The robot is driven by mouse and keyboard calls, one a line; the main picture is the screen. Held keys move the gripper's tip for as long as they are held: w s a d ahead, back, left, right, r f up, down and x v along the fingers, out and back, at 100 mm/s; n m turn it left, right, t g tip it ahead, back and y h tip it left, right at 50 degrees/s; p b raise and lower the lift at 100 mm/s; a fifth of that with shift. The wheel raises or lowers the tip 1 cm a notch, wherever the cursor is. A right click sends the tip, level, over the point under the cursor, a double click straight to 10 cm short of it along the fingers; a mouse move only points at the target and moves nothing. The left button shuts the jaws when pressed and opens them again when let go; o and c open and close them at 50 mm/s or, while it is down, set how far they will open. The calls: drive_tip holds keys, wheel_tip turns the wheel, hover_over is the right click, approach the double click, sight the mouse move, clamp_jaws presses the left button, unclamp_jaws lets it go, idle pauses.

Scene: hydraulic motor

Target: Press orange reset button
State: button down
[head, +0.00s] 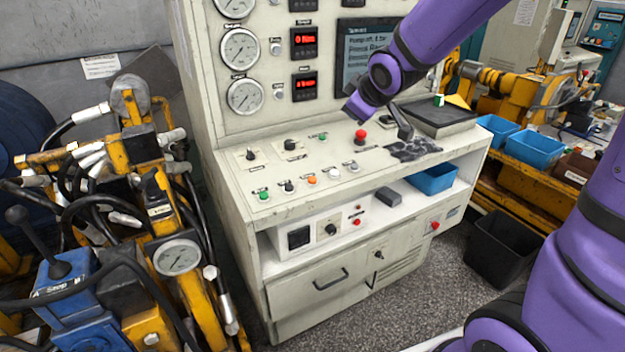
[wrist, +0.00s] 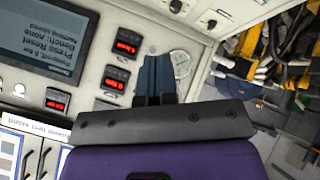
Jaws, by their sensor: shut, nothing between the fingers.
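The orange button (head: 312,180) sits in the front row of the sloped control panel (head: 240,193) in the head view. It stands between a black switch (head: 289,186) on its left and a white button (head: 334,173) on its right. My gripper (head: 354,110) is above the panel, up and to the right of the orange button and apart from it. In the wrist view its dark fingers (wrist: 155,68) are together with nothing between them. The orange button does not show in the wrist view.
A red mushroom button (head: 360,136) stands on the panel below my gripper. A green button (head: 264,195) and black knobs (head: 291,144) are nearby. Gauges (head: 240,49) and red displays (head: 304,86) line the upright panel behind. A black tray (head: 438,118) lies at the right.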

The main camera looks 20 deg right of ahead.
sight(313, 181)
drive_tip(key=w+a+f+n+y, duration=0.3)
drive_tip(key=w+a+f+n, duration=0.2)
drive_tip(key=w+f, duration=0.4)
drive_tip(key=shift+w+a+f+n+t+y, duration=0.25)
drive_tip(key=shift+a+f+n+t, duration=0.2)
drive_tip(key=shift+f, duration=1)
drive_tip(key=shift+f, duration=0.1)
drive_tip(key=shift+w+a+f, duration=0.1)
drive_tip(key=shift+w+f, duration=0.1)
drive_tip(key=shift+f, duration=1.2)
drive_tip(key=shift+w+a+f, duration=0.1)
drive_tip(key=shift+w+f, duration=0.1)
drive_tip(key=shift+f, duration=1.2)
drive_tip(key=shift+w+f, duration=0.2)
drive_tip(key=shift+f, duration=1.2)
drive_tip(key=shift+f, duration=0.1)
drive_tip(key=shift+f, duration=0.35)
drive_tip(key=shift+w+f, duration=0.1)
drive_tip(key=shift+f, duration=0.25)
drive_tip(key=shift+r, duration=0.8)
